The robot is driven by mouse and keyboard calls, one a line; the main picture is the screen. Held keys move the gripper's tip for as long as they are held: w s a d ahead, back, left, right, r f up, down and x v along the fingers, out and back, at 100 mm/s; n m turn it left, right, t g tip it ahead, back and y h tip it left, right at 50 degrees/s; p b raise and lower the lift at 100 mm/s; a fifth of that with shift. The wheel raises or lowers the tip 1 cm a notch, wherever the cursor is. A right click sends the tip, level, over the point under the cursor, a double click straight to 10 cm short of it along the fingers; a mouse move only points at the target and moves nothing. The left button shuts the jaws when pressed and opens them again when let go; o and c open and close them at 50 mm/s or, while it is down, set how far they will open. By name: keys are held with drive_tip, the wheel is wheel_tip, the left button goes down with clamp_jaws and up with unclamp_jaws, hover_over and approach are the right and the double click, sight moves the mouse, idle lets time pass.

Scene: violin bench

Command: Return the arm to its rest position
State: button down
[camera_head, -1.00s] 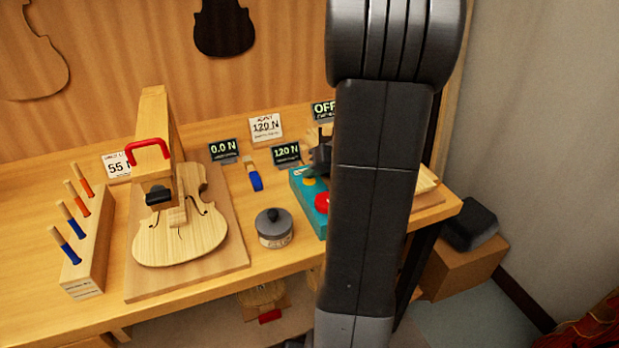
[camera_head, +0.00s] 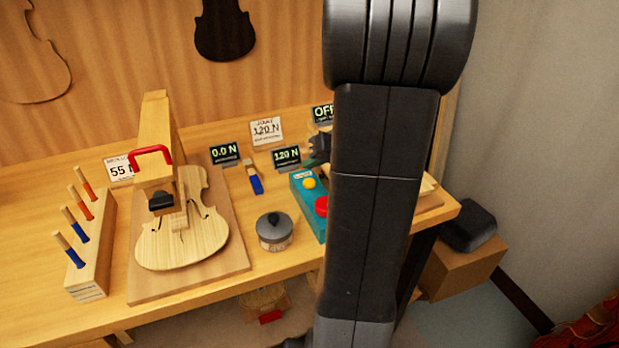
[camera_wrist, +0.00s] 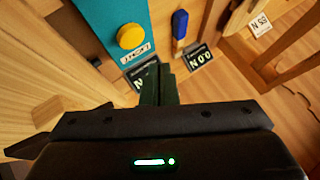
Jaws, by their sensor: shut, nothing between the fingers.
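My arm stands upright across the right half of the head view and hides part of the bench behind it. My gripper (camera_wrist: 160,85) shows in the wrist view with its dark fingers together and nothing between them. In the head view only a dark piece of it (camera_head: 319,148) shows at the left edge of my arm. It is above the bench near the teal control box (camera_head: 303,206), which has a yellow button (camera_head: 309,183) and a red button (camera_head: 321,207). In the wrist view the yellow button (camera_wrist: 131,36) is just beyond the fingers, to the left.
A violin body (camera_head: 182,245) lies on a board under a wooden press with a red handle (camera_head: 150,151). A lidded pot (camera_head: 274,232), a blue-tipped brush (camera_head: 255,183) and a tool rack (camera_head: 92,265) stand on the bench. Small displays, including 0.0 N (camera_head: 224,153), line the back.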

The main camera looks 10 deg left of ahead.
drive_tip(key=shift+r+p, duration=0.45)
drive_tip(key=shift+r, duration=0.85)
drive_tip(key=shift+f, duration=0.1)
